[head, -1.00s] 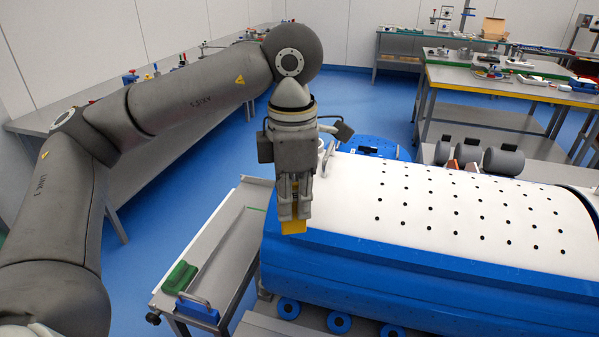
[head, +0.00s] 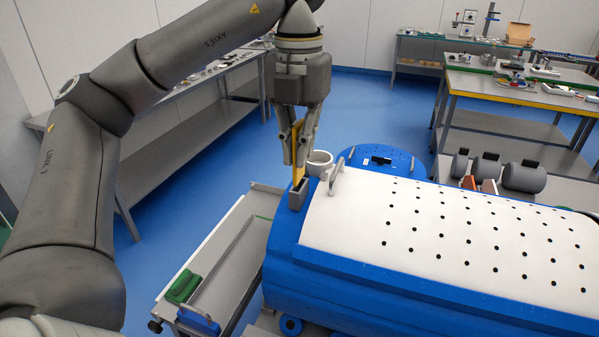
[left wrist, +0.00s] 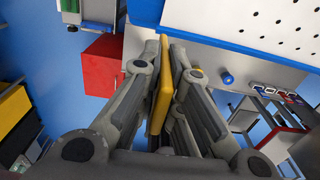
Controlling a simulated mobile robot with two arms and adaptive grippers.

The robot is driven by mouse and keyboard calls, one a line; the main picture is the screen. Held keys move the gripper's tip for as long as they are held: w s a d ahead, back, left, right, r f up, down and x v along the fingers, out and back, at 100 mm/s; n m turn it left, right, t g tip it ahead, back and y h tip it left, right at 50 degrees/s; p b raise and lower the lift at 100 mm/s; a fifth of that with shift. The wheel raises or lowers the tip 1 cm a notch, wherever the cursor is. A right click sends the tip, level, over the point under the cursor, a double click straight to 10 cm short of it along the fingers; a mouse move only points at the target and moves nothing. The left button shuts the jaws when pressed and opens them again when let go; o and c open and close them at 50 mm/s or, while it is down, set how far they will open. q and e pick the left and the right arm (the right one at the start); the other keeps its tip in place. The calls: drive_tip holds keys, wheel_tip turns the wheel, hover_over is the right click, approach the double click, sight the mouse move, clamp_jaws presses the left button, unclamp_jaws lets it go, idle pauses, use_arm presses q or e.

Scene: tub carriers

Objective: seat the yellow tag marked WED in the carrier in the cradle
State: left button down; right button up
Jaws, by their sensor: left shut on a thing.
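My left gripper (head: 300,158) is shut on a thin yellow tag (head: 298,140), held upright. The tag also shows between the fingers in the left wrist view (left wrist: 160,85). No marking on it can be read. The carrier (head: 285,240) is a long blue tub with a white, hole-dotted top, lying on its side in the cradle. A small grey slotted holder (head: 297,197) stands at its left end. The tag's lower edge is at the holder's mouth in the head view; I cannot tell whether it is inside or just above. My right gripper is not in view.
A white ring (head: 320,160) and a grey handle (head: 336,178) stand close beside the gripper. A narrow grey bench (head: 225,265) with green and blue blocks is to the left. A red box (left wrist: 103,65) shows in the left wrist view.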

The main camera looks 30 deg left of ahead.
use_arm(q)
drive_tip(key=w+a+f, duration=0.1)
drive_tip(key=w+f, duration=0.1)
drive_tip(key=f, duration=0.1)
drive_tip(key=w+a+f, duration=0.2)
drive_tip(key=w+f, duration=0.1)
drive_tip(key=f, duration=0.1)
drive_tip(key=w+a+f, duration=0.2)
drive_tip(key=f, duration=0.1)
drive_tip(key=shift+w+f, duration=0.15)
drive_tip(key=shift+f, duration=0.2)
drive_tip(key=shift+d, duration=0.1)
drive_tip(key=shift+f, duration=0.2)
drive_tip(key=c, duration=1.6)
unclamp_jaws()
drive_tip(key=shift+r, duration=0.15)
